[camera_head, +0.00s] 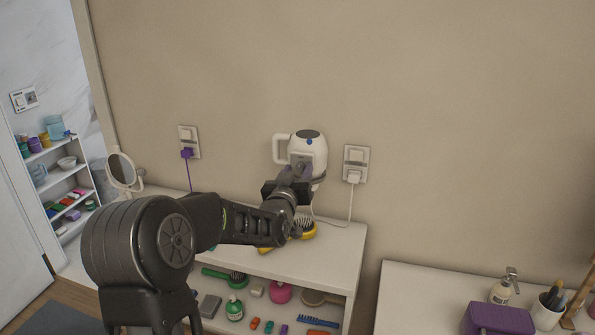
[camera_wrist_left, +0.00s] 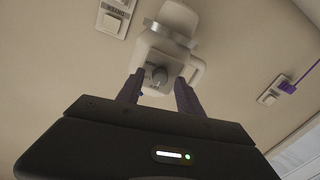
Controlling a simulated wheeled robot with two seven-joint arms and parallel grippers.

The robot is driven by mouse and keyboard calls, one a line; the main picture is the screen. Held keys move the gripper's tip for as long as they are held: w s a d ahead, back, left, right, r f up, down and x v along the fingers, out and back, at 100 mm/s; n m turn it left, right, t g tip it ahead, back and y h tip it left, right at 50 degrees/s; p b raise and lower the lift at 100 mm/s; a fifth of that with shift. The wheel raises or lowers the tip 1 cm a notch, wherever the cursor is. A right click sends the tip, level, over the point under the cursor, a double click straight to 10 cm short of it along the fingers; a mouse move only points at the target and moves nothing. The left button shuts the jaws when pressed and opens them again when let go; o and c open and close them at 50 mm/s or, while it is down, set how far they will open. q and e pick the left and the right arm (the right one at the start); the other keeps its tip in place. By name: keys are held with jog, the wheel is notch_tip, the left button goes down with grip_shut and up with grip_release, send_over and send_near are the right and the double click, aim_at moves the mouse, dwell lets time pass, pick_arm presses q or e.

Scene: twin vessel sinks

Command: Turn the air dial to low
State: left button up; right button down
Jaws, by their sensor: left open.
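A white wall-mounted appliance (camera_head: 312,146) with a side handle, dark top and blue spot is on the beige wall, above the white shelf unit. In the left wrist view the appliance (camera_wrist_left: 165,50) appears turned over, with a round grey dial (camera_wrist_left: 160,76) on its face. My left gripper (camera_head: 297,169) is in front of the appliance. In the left wrist view its open purple fingers (camera_wrist_left: 158,84) stand on either side of the dial; contact cannot be told. In the head view the gripper largely hides the dial. My right gripper is out of view.
A yellow hairbrush (camera_head: 305,228) lies on the shelf unit's top (camera_head: 336,252) below my arm. A wall outlet (camera_head: 355,163) with a white plug is right of the appliance; another (camera_head: 189,141) with a purple plug is left. A round mirror (camera_head: 122,170) stands at left.

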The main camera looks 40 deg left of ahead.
pick_arm(q)
grip_shut()
dwell(0.6)
jog(key=m+b, duration=0.2)
jog(key=b, duration=0.1)
jog(key=shift+f, duration=0.3)
jog(key=m+b, duration=0.2)
jog(key=b, duration=0.1)
jog(key=m+b, duration=0.2)
jog(key=m, duration=0.2)
jog(key=shift+b, duration=0.35)
jog(key=shift+r+m+t+b, duration=0.1)
jog(key=shift+m+t+b, duration=0.55)
jog(key=shift+m, duration=1.45)
jog(key=shift+g, duration=0.25)
grip_release()
jog(key=shift+r, duration=0.1)
